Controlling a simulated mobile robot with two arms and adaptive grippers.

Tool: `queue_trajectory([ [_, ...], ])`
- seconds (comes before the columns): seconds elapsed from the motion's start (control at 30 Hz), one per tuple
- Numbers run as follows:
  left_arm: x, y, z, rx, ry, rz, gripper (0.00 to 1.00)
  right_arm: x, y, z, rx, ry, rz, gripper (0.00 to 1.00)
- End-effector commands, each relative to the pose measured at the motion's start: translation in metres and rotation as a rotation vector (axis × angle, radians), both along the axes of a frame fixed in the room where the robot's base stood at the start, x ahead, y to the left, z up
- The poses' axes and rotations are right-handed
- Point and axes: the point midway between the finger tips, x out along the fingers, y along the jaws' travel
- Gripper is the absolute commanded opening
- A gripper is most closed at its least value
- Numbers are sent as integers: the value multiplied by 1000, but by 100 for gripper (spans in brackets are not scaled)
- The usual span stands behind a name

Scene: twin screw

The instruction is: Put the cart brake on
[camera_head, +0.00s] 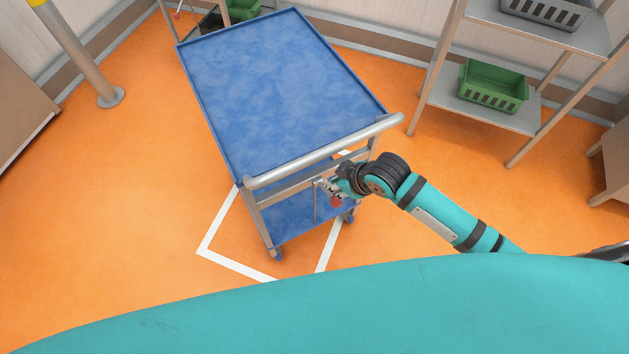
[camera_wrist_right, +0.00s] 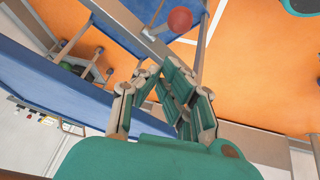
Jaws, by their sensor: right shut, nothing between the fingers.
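The blue cart (camera_head: 270,85) stands with its grey push handle (camera_head: 325,150) toward me. A red ball knob (camera_head: 336,201), which looks like the end of the brake lever, is below the handle on the cart's near side. It also shows at the top of the right wrist view (camera_wrist_right: 180,19). My right gripper (camera_head: 323,187) is just under the handle, close beside the red knob. In the wrist view its fingers (camera_wrist_right: 152,76) are closed with nothing between them, and the knob lies beyond the fingertips. Whether they touch the knob or lever I cannot tell. My left gripper is not in view.
A white line outline (camera_head: 215,230) is on the orange floor under the cart's near end. A shelf with a green crate (camera_head: 493,87) stands at the right. A post (camera_head: 80,55) stands at the left. Open floor lies left of the cart.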

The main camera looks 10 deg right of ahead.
Motion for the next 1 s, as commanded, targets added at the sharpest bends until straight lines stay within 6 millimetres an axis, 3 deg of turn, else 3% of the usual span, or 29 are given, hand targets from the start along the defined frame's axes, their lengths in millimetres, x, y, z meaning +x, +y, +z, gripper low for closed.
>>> queue_trajectory([
  [0.2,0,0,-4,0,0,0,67,-9,12,23,-6,-12,69,0],
  [0.57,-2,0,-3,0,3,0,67,-8,12,24,-5,-13,71,0],
  [0.77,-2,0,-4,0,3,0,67,0,18,9,-3,-11,68,0],
  [1.0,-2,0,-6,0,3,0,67,21,34,-34,-4,-12,68,0],
])
